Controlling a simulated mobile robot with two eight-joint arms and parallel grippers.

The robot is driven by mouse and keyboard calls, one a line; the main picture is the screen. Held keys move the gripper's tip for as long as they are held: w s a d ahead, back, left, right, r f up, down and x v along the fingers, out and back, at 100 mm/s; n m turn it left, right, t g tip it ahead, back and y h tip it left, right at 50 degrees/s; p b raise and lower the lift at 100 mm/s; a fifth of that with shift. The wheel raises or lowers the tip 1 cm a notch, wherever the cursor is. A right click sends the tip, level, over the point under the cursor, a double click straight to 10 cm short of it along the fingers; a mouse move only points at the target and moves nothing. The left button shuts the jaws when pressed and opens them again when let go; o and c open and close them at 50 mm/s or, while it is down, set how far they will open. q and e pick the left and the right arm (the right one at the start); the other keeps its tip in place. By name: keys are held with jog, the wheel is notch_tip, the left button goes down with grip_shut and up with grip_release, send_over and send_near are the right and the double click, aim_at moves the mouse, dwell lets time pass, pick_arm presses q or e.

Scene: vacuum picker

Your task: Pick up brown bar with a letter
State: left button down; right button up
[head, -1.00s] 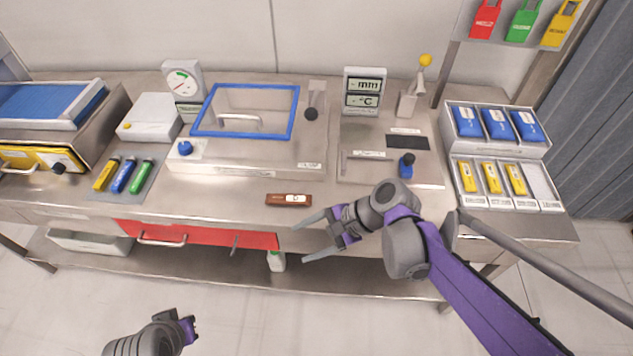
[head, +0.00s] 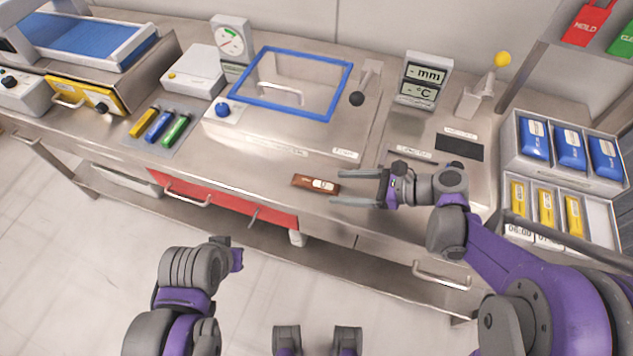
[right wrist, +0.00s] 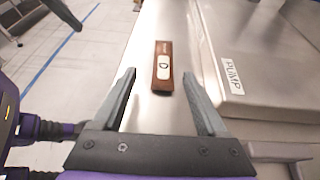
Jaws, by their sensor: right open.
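The brown bar (head: 315,184) lies flat on the steel worktop near its front edge, with a white label on top. In the right wrist view the brown bar (right wrist: 163,68) shows a dark letter that looks like an O or D on the label. My right gripper (head: 336,190) is open, its fingers pointing left at the bar's right end in the head view. In the right wrist view the bar lies ahead, between the lines of the two fingers (right wrist: 163,88), not gripped. My left gripper (head: 232,255) is low in front of the bench, away from the bar; its fingers are not clear.
A steel box (head: 225,130) with a blue-framed lid (head: 262,103) and a label reading PUMP (right wrist: 232,73) stands close beside the bar. Three coloured tubes (head: 158,127) lie to the left. A crate of blue packs (head: 512,150) stands at right.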

aim_at(318, 183)
jog(key=x, duration=0.5)
jog(key=shift+w+a+r, duration=0.1)
jog(key=shift+w+r, duration=0.1)
jog(key=shift+w, duration=0.1)
grip_shut()
